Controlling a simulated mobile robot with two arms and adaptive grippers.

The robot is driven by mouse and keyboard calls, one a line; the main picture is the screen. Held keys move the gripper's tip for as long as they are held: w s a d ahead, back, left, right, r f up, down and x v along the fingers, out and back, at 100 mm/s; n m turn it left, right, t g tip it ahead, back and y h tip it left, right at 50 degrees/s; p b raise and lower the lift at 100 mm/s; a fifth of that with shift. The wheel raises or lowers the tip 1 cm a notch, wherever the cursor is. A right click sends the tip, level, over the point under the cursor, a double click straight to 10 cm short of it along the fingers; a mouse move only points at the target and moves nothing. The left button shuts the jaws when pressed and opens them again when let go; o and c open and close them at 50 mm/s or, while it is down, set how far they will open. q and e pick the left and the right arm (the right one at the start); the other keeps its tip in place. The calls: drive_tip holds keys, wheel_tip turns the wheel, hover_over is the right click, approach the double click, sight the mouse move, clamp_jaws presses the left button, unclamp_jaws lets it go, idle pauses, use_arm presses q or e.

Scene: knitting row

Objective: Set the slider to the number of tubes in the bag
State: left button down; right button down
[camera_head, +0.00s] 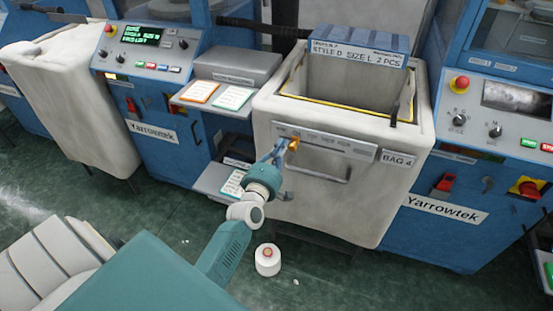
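The cream bag (345,205), labelled BAG 4, hangs in front of the knitting machines with its top open. Its inside (335,82) shows partly, and I cannot make out any tubes. The slider plate (345,148) is a pale strip across the bag's front, with small marks too blurred to read. An orange knob (293,145) sits near its left end. My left gripper (284,149) is at the knob, its blue-grey fingers beside or touching it. I cannot tell whether they are closed on it. My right gripper is not in view.
A blue sign (358,50) above the bag reads STYLE D SIZE L 2 PCS. Blue Yarrowtek machines (165,140) stand on both sides. Another cream bag (70,95) is at the left. A white yarn cone (267,260) stands on the green floor.

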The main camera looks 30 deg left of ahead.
use_arm(q)
drive_tip(key=shift+w+a, duration=0.1)
drive_tip(key=shift+w, duration=0.3)
